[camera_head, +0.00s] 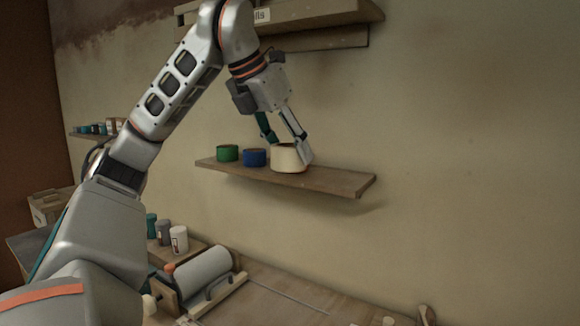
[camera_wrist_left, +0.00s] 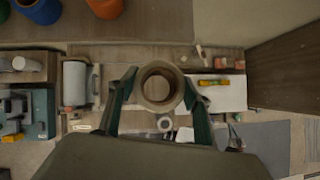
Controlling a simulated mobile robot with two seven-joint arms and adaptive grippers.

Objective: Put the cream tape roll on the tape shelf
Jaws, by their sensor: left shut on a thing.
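My left gripper (camera_head: 293,135) is shut on the cream tape roll (camera_head: 288,160), which also sits between the fingers in the left wrist view (camera_wrist_left: 158,105). The wall shelf (camera_head: 335,182) carries a green roll (camera_head: 227,153) and a blue roll (camera_head: 254,157). The cream roll overlaps the shelf in the head view. In the wrist view it lies clear of the shelf edge (camera_wrist_left: 150,30), on the room side. That view also shows an orange roll (camera_wrist_left: 105,8) on the shelf, not visible in the head view. My right gripper is not in view.
An upper shelf (camera_head: 340,14) with a partly hidden label is above. A workbench below holds a large paper roll (camera_head: 203,272), several small jars (camera_head: 179,239) and, in the wrist view, a white sheet (camera_wrist_left: 228,95). The right end of the wall shelf is bare.

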